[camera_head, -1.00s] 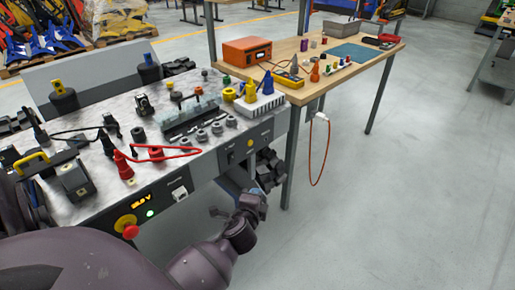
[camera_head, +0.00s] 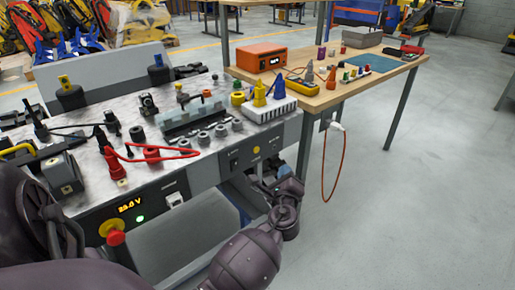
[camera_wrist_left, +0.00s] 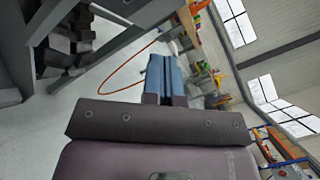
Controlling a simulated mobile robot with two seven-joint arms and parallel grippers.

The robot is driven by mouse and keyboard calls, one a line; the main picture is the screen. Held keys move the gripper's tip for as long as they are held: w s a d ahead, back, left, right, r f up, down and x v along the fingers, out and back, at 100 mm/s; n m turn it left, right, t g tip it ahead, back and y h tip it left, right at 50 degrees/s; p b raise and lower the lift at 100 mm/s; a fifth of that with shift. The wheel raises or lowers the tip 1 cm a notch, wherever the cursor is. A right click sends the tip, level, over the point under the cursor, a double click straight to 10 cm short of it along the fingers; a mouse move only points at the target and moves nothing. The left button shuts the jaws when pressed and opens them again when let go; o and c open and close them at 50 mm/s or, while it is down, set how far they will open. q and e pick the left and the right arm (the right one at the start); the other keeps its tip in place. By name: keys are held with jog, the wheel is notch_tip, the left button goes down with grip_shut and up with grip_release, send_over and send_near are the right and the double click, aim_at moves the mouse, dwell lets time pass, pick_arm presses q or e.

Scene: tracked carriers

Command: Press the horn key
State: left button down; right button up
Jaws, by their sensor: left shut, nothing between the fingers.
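The carrier's front panel (camera_head: 225,165) has a small round yellow button (camera_head: 256,149) near its right end and a white rocker-like switch (camera_head: 175,201) further left. No label is readable, so I cannot tell for certain which is the horn key. My left gripper (camera_head: 285,172) is just beyond the panel's right end, low beside the table leg, apart from the yellow button and partly hidden by my own wrist. In the left wrist view its blue fingers (camera_wrist_left: 164,68) are closed together, empty, with open floor beyond them. My right gripper is not in view.
A red stop button (camera_head: 115,237), a green lamp (camera_head: 140,218) and a lit display (camera_head: 130,205) sit at the panel's left. Loose parts and a red cable (camera_head: 160,157) lie on top. A wooden table (camera_head: 345,95) stands right, with an orange cable (camera_head: 323,180) hanging down.

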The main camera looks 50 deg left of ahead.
pick_arm(q)
jog(key=a, duration=0.8)
jog(key=shift+w+a, duration=0.3)
jog(key=shift+a, duration=0.05)
jog(key=shift+a, duration=0.15)
dwell(1.9)
jog(key=shift+a, duration=0.3)
jog(key=shift+w+a, duration=0.1)
jog(key=shift+a, duration=0.3)
dwell(0.7)
jog(key=shift+d, duration=0.8)
jog(key=shift+s+d, duration=0.15)
jog(key=shift+d, duration=1.15)
jog(key=shift+s+d, duration=0.15)
jog(key=shift+d, duration=1.1)
